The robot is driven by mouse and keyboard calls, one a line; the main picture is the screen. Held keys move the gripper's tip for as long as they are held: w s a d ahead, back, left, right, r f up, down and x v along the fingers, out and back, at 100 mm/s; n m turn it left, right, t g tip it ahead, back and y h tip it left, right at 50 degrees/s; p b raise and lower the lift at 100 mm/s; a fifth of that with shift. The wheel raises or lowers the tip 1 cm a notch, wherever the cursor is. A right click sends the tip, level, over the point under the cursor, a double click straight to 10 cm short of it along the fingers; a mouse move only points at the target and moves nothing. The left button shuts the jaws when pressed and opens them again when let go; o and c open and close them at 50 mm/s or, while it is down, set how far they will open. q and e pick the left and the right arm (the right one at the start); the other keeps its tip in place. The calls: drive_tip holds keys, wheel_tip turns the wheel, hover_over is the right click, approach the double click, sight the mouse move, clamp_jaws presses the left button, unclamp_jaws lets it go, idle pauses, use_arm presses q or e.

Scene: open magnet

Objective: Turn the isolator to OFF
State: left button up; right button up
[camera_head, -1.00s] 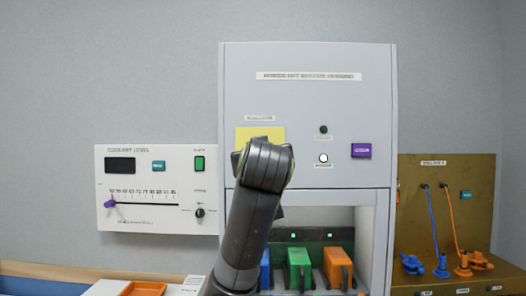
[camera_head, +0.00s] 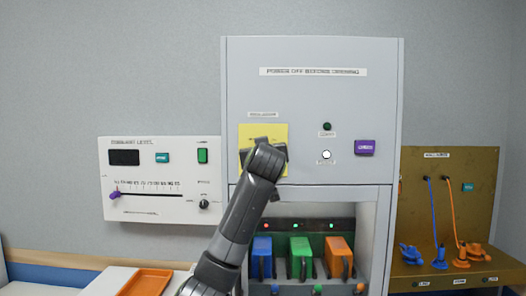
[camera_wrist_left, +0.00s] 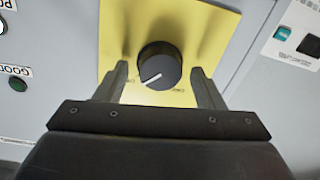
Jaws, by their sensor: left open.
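The isolator is a round black knob (camera_wrist_left: 160,67) with a white pointer line, on a yellow plate (camera_wrist_left: 215,25). In the wrist view the line points to the lower left, toward one of two small plate labels too small to read. My left gripper (camera_wrist_left: 160,75) is open, with one finger on each side of the knob and visible gaps. In the head view my left gripper (camera_head: 265,150) covers the knob and the lower part of the yellow plate (camera_head: 277,132). My right gripper is not in view.
Right of the plate are a dark green lamp (camera_head: 327,127), a lit white lamp (camera_head: 326,155) and a purple button (camera_head: 366,147). Below is a bay with blue, green and orange modules (camera_head: 300,258). A white slider panel (camera_head: 150,205) is left; a brown cable board (camera_head: 450,220) is right.

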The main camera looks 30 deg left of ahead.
use_arm(q)
drive_tip(key=c, duration=1)
drive_tip(key=shift+s+a+f+n+h+b, duration=0.1)
drive_tip(key=shift+n+h+b, duration=0.2)
drive_tip(key=shift+n+b, duration=3.55)
drive_tip(key=shift+a+f+n+h+b, duration=0.1)
drive_tip(key=shift+n+h+b, duration=0.2)
drive_tip(key=shift+n+b, duration=3.55)
drive_tip(key=shift+n+p, duration=0.8)
drive_tip(key=shift+n, duration=0.2)
